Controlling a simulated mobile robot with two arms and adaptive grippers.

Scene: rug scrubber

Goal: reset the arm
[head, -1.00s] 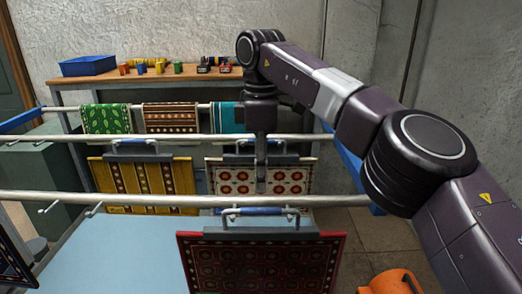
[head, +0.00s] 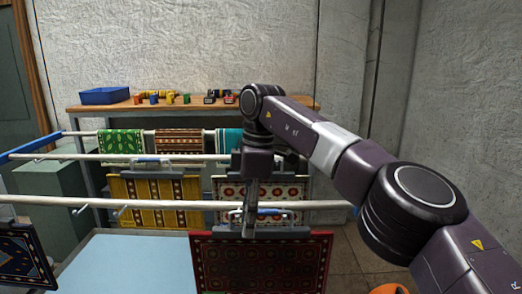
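My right arm comes in from the right, and its gripper (head: 249,232) points straight down near the front rail. Its fingers show as one narrow dark shape, so I cannot tell if they are open or shut. The fingertips overlap the grey hanger bar (head: 290,232) of a dark red patterned rug (head: 262,265). Whether they touch the bar or only pass in front of it is unclear. My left gripper is not in view.
The front rail (head: 170,203) crosses the view, with a navy rug (head: 22,256) at left. Behind hang a yellow striped rug (head: 155,190), a white-and-red rug (head: 290,190), and green, brown and teal rugs. A wooden bench (head: 290,104) holds a blue bin (head: 105,95). A light blue surface (head: 130,265) lies below.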

